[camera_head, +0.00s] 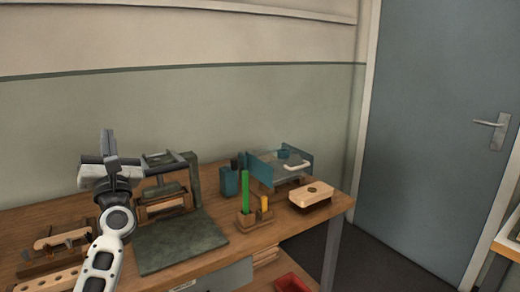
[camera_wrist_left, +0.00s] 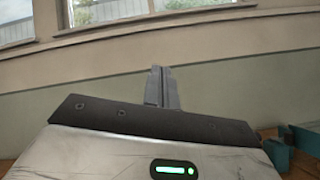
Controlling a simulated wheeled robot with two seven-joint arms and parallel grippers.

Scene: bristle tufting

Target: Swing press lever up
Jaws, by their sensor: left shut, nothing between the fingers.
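The press (camera_head: 194,180) is a grey-green frame on the bench, left of the middle in the head view. A wooden block sits low in it, and a flat dark green plate (camera_head: 180,242) lies in front. A grey bar at the top of the press may be its lever, but the arm hides part of that side and I cannot be sure. My left gripper (camera_head: 107,133) is left of the press, pointing up, its fingers shut and empty. The fingers also show together in the left wrist view (camera_wrist_left: 161,72) against the wall. My right gripper is in neither view.
On the bench stand a wooden holder (camera_head: 246,220) with green and yellow sticks, a teal open-sided box (camera_head: 266,172), a wooden brush block (camera_head: 312,194) and, at left, a holed wooden strip (camera_head: 48,282). A red bin (camera_head: 292,283) is below the bench's front.

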